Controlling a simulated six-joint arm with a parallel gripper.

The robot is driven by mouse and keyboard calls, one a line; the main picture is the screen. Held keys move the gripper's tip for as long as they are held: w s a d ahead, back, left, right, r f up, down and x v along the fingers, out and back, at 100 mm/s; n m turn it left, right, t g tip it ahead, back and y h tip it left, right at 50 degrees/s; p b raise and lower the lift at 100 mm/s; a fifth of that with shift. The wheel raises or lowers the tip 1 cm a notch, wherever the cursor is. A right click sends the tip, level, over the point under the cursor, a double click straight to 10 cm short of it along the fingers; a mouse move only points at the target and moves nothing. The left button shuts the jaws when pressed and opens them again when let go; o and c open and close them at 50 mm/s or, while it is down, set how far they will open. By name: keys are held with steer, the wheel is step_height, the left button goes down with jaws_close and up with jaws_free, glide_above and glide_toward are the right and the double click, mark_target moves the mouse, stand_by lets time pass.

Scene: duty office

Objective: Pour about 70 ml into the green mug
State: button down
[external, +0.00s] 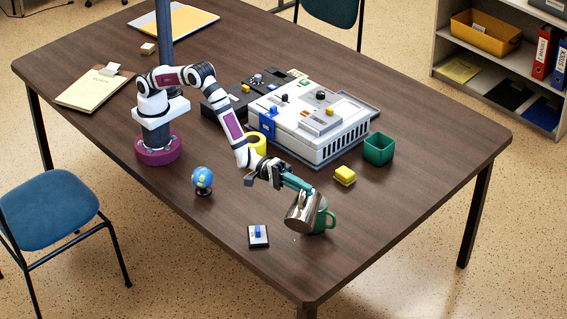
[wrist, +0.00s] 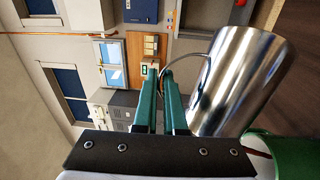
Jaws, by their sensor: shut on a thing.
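A shiny metal pitcher (external: 300,212) is tilted beside and partly over the green mug (external: 330,220), near the table's front right edge. My gripper (external: 297,184) is shut on the pitcher's handle. In the wrist view, my gripper's green fingers (wrist: 161,82) close on the thin handle, and the pitcher body (wrist: 242,80) leans to the right. Part of the green mug (wrist: 290,152) shows at the lower right there. The pitcher hides part of the mug in the external view. I cannot make out a stream or the liquid levels.
A small black switch plate (external: 258,236) lies left of the pitcher. A globe (external: 203,180), a yellow block (external: 345,176) and a green square cup (external: 379,149) stand nearby. A large white device (external: 318,125) fills the middle. Table (external: 400,215) right of the mug is clear.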

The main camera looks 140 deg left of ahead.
mark_target(298, 205)
steer(key=shift+s+a+r+n+t, duration=0.2)
steer(key=shift+s+a+n, duration=0.15)
steer(key=shift+a, duration=0.25)
steer(key=shift+s+a+r+n+t, duration=0.1)
steer(key=shift+s+a+r+n, duration=0.1)
steer(key=shift+a+n, duration=0.35)
stand_by(0.9)
steer(key=d+f+m, duration=0.1)
steer(key=w+d+m+g, duration=0.1)
steer(key=d+m, duration=0.1)
steer(key=w+d+f+m, duration=0.1)
steer(key=shift+d+f+g, duration=0.35)
steer(key=shift+g, duration=0.05)
steer(key=shift+w+d+f+m+g, duration=0.2)
steer(key=shift+d+f+m, duration=0.1)
steer(key=shift+f+m, duration=0.25)
steer(key=shift+w+d+f+m+g, duration=0.1)
steer(key=shift+d+f+m+g, duration=0.2)
steer(key=shift+m, duration=0.35)
steer(key=shift+f, duration=0.1)
steer(key=shift+w+d+f+m+g+y+b, duration=0.1)
steer(key=shift+w+d+f+m+g+y, duration=0.4)
steer(key=shift+d+f+m, duration=0.9)
steer(key=shift+w+d+f+m+g+y+b, duration=0.15)
steer(key=shift+w+d+f+m+g+y, duration=0.25)
steer(key=shift+w+d+f+m, duration=0.95)
steer(key=shift+d+f+m+g+y+b, duration=0.1)
steer(key=shift+d+f+m+g+y, duration=0.2)
steer(key=shift+d+f+m+g, duration=1.1)
